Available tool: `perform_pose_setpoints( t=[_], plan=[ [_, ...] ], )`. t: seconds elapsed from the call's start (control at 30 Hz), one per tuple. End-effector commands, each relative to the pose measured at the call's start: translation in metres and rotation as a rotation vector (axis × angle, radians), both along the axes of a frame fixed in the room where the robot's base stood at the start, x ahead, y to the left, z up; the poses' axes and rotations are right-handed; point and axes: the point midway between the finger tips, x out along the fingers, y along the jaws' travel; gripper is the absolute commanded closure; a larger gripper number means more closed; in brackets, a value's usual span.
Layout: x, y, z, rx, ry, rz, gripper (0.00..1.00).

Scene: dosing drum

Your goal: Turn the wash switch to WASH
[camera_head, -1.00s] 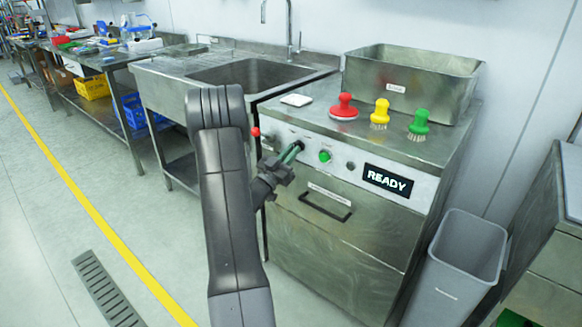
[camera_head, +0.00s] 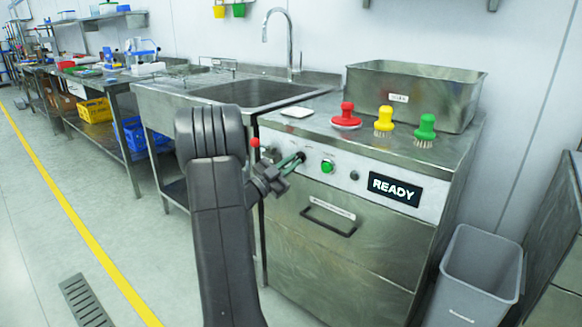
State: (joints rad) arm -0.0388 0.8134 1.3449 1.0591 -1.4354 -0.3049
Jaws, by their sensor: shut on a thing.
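The washer's front panel (camera_head: 343,176) carries a black switch knob (camera_head: 300,156), a green round button (camera_head: 327,166), a small dark round fitting (camera_head: 354,175) and a black display (camera_head: 394,187) reading READY. My gripper (camera_head: 293,163) is at the left part of the panel, its green-edged fingers shut on the switch knob. The fingers and arm cover part of the knob, and I cannot read the switch's labels or tell its exact angle. A red ball-ended part (camera_head: 255,142) shows left of the gripper.
Red (camera_head: 346,116), yellow (camera_head: 384,122) and green (camera_head: 425,130) brushes stand on the washer top, before a metal bin (camera_head: 415,92). A sink (camera_head: 243,90) is at left. A drawer handle (camera_head: 328,218) sits below the panel. A grey waste bin (camera_head: 480,272) stands at right.

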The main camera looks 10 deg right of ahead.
Motion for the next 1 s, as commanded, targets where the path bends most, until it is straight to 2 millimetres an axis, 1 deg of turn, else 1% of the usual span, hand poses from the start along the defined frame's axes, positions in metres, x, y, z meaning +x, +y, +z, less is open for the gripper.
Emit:
perform_pose_setpoints(
  t=[0.33, 0.37, 0.4, 0.47, 0.8, 0.93, 1.0],
  plan=[
    [0.000, 0.000, -0.001, 0.004, -0.002, 0.000, 1.00],
    [0.000, 0.000, -0.001, 0.003, -0.002, 0.000, 0.87],
    [0.000, 0.000, -0.001, 0.003, -0.002, 0.000, 0.79],
    [0.000, 0.000, -0.001, 0.003, -0.002, 0.000, 0.68],
    [-0.001, 0.003, -0.001, 0.002, -0.001, 0.000, 0.67],
    [-0.006, 0.015, -0.005, 0.002, 0.000, 0.001, 0.67],
    [-0.012, 0.027, -0.009, 0.002, 0.001, 0.003, 0.67]
  ],
)
